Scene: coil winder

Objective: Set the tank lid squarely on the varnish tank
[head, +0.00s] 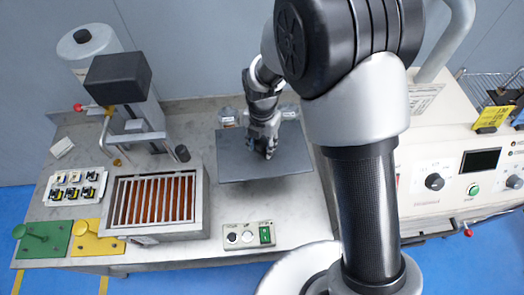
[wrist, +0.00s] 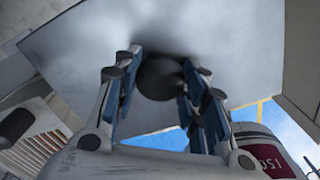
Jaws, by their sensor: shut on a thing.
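The tank lid (head: 235,165) is a flat grey rectangular plate with a round dark knob (wrist: 160,78) on top. My gripper (head: 268,150) points down over the lid's middle, with its fingers shut on the knob. In the wrist view the lid (wrist: 215,50) fills much of the picture behind my fingers. The varnish tank (head: 203,210) is an open metal box to the left of the lid, with light bars over orange-brown contents. A corner of the tank's barred top shows in the wrist view (wrist: 35,145). The lid is apart from the tank; its height above the bench is hard to tell.
A control box (head: 249,236) with buttons sits in front of the lid. A stand with a black head (head: 118,78) rises behind the tank. A tray of small parts (head: 75,187) and green (head: 42,240) and yellow (head: 97,241) plates lie left. A machine panel (head: 470,180) stands right.

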